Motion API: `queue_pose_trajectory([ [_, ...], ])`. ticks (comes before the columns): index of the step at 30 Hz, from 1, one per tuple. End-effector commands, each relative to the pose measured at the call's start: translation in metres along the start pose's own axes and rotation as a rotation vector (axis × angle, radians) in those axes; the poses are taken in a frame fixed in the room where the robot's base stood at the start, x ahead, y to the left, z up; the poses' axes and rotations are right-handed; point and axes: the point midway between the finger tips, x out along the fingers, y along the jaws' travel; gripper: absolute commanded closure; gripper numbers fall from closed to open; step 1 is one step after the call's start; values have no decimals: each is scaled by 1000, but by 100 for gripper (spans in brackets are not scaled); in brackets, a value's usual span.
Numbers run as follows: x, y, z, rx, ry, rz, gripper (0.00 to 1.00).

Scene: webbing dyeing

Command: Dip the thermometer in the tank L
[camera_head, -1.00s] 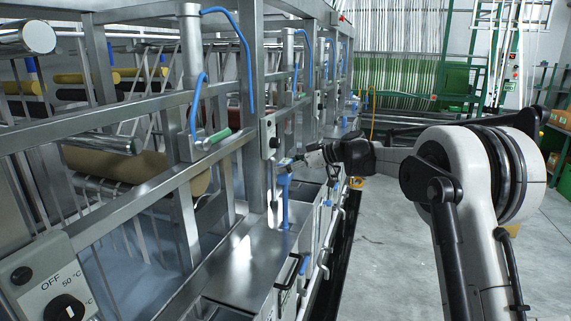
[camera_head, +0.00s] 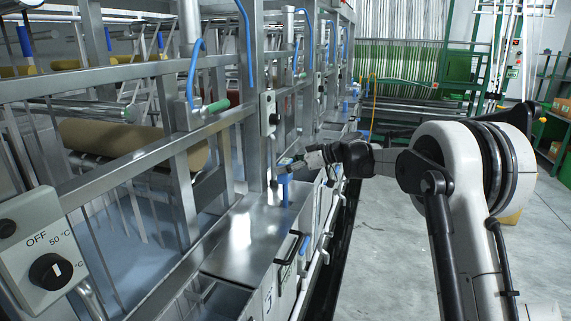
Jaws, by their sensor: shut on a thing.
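My gripper (camera_head: 316,158) is at the far end of my arm, in the middle of the view, beside the row of steel tanks. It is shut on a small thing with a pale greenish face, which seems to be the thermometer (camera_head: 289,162). A blue upright piece (camera_head: 285,188) shows just under it, over the steel tank top. I cannot tell whether this piece belongs to the thermometer or is a separate holder. Any probe tip is not discernible. The nearest steel tank top (camera_head: 243,236) has a dark opening at its front end. I cannot read which tank is L.
A steel frame with posts and rollers (camera_head: 95,137) runs along the left. A grey switch box (camera_head: 268,114) hangs on a post close to my gripper. Black handles (camera_head: 293,247) stick out from the tank fronts. The concrete floor (camera_head: 385,240) at right is clear.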

Motion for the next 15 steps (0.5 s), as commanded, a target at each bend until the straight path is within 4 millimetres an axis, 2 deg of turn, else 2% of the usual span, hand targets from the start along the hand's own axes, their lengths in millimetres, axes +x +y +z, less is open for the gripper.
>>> queue_pose_trajectory([
  [15,18,0,43,0,0,0,100],
])
